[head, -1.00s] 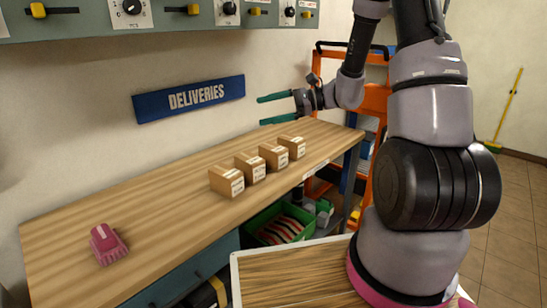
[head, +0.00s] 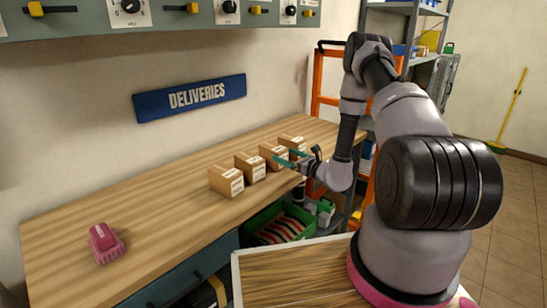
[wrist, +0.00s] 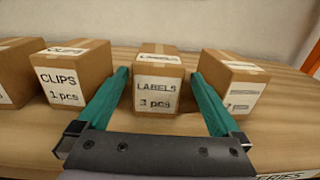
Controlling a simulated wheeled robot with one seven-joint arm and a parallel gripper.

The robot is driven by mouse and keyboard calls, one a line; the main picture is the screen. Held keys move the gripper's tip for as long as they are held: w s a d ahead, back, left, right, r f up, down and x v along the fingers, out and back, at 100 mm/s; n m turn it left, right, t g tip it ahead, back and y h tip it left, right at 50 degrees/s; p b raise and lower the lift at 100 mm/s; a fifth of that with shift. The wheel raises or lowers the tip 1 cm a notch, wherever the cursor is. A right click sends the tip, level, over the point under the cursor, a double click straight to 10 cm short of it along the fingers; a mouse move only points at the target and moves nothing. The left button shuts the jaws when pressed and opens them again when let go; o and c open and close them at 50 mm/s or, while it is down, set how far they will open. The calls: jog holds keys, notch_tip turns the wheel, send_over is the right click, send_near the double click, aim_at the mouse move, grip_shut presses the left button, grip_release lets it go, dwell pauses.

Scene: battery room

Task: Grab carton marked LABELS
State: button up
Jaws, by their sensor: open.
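The carton marked LABELS (wrist: 158,80) is a small brown box with a white label, standing on the wooden bench in the middle of the wrist view. In the head view it is the third carton from the left (head: 270,155), partly hidden by my gripper. My gripper (wrist: 160,92) is open, with one green finger on each side of the LABELS carton. The fingertips reach into the gaps beside it; I cannot tell whether they touch it. My gripper also shows in the head view (head: 291,158).
The CLIPS carton (wrist: 77,75) stands close on the left and another carton (wrist: 232,85) close on the right. A further carton (head: 226,180) is at the row's left end. A pink object (head: 105,243) lies on the bench (head: 165,215). A green crate (head: 282,228) is below.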

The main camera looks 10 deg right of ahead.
aim_at(274, 146)
jog(key=shift+r+x, duration=0.15)
jog(key=shift+x, duration=1.6)
jog(key=shift+r+x, duration=0.2)
jog(key=shift+x, duration=1.55)
jog(key=shift+s+a, duration=0.1)
jog(key=c, duration=1.5)
